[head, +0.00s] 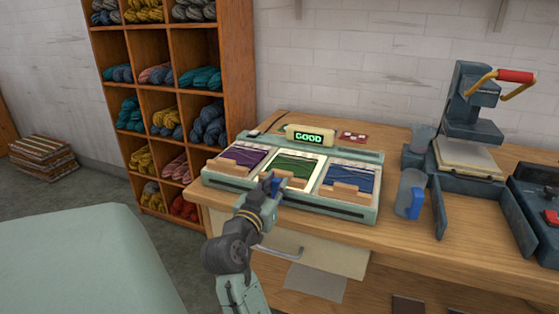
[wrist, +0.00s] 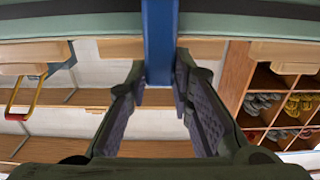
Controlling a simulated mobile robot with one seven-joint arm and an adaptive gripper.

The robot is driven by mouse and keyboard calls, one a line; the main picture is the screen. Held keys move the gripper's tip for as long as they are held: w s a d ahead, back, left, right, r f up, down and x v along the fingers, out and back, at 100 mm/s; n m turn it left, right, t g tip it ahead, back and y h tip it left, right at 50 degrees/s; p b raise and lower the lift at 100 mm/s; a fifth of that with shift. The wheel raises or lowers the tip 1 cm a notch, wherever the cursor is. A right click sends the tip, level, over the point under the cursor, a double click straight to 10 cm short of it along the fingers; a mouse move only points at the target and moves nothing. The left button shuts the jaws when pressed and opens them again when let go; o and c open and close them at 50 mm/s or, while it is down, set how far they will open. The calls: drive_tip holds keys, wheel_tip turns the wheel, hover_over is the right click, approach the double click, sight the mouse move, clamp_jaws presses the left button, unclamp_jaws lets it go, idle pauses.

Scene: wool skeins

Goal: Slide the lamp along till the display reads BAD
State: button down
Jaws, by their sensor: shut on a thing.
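A pale green tray unit (head: 340,207) on the bench holds three cloth swatches: purple (head: 238,157) at left, green (head: 292,168) in the middle, blue (head: 350,178) at right. The middle swatch is brightly lit, with a glowing white border. The display (head: 308,138) behind it reads GOOD in green. My gripper (head: 270,188) is at the unit's front edge, below the middle swatch. It is shut on a blue handle (head: 277,183), presumably the lamp's. In the wrist view the blue bar (wrist: 160,40) stands between my fingers; the rest of the lamp is hidden.
A wooden shelf (head: 240,70) of wool skeins stands at the left.

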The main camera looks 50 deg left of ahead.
drive_tip(key=c, duration=1.4)
unclamp_jaws()
drive_tip(key=shift+s+d, duration=0.1)
drive_tip(key=v, duration=1.2)
